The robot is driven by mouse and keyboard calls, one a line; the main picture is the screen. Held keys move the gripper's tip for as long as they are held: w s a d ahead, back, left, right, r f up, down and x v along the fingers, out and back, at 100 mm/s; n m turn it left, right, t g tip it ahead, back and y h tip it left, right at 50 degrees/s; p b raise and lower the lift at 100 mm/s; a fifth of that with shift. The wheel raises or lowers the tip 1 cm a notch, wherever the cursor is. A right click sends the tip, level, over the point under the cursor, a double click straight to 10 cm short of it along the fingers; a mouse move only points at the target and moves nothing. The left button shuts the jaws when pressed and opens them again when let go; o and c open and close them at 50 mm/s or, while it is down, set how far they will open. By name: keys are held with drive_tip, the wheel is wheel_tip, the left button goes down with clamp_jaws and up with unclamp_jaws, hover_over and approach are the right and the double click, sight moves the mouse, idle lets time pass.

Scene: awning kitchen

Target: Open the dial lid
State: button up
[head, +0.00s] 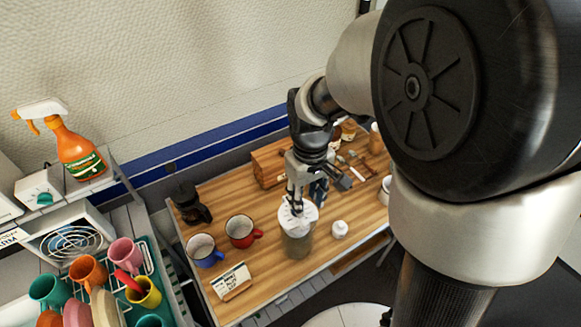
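A clear jar (296,245) with greyish-brown contents stands upright on the wooden table. A white lid (304,221) sits on top of it, and I take this for the dial lid. My gripper (295,206) points down right over the lid, with its fingertips at or just above the lid's top. Whether they touch or clasp it cannot be told. The fingers hide part of the lid, and any marks on it are too small to read.
A red mug (241,231), a blue mug (204,250) and a small card (231,281) stand left of the jar. A small white container (340,229) is close on its right. A black coffee press (190,203) and a wooden box (268,164) stand farther back.

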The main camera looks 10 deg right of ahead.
sight(305, 222)
wheel_tip(305, 222, down, 9)
drive_tip(key=shift+r+b, duration=0.1)
drive_tip(key=shift+b, duration=1.05)
drive_tip(key=shift+c, duration=0.5)
clamp_jaws()
